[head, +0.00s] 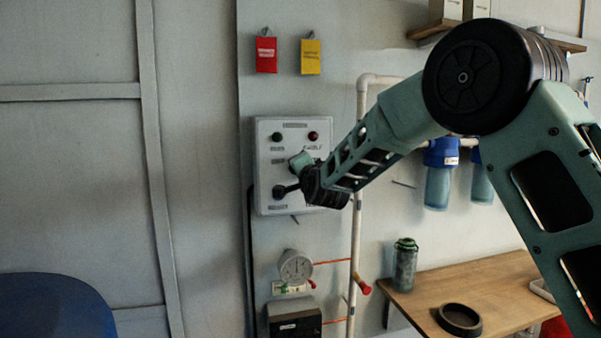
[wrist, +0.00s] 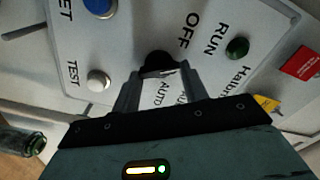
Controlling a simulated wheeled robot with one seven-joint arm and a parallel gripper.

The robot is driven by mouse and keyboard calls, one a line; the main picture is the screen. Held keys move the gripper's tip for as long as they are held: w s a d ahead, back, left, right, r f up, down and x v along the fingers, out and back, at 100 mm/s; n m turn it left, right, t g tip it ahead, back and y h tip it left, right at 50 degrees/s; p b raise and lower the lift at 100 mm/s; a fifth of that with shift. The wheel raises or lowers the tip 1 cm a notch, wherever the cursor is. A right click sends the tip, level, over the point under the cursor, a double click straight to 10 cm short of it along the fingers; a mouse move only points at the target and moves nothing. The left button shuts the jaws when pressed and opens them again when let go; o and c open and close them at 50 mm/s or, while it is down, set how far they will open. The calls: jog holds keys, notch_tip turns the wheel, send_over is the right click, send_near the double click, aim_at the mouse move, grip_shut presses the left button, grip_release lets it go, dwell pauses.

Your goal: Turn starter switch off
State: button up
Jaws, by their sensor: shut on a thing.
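The starter switch is a black rotary knob on the front of a light grey control box (head: 266,140). In the wrist view the black knob (wrist: 157,59) sits between the words OFF and AUTO. My gripper (wrist: 158,74) has one finger on either side of the knob and is shut on it. In the head view my gripper (head: 289,188) reaches the lower left of the box front. The fingers cover part of the knob, and I cannot tell which way its pointer faces.
A green lamp (wrist: 237,47) by RUN, a white TEST button (wrist: 98,80) and a blue button (wrist: 100,6) surround the knob. A white pipe (head: 357,240) runs beside the box. A pressure gauge (head: 295,266) is below. A wooden bench (head: 480,290) holds a green bottle (head: 405,265).

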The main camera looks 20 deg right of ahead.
jog(key=o, duration=1)
jog(key=s+b, duration=0.5)
jog(key=s, duration=1.2)
jog(key=shift+s, duration=0.2)
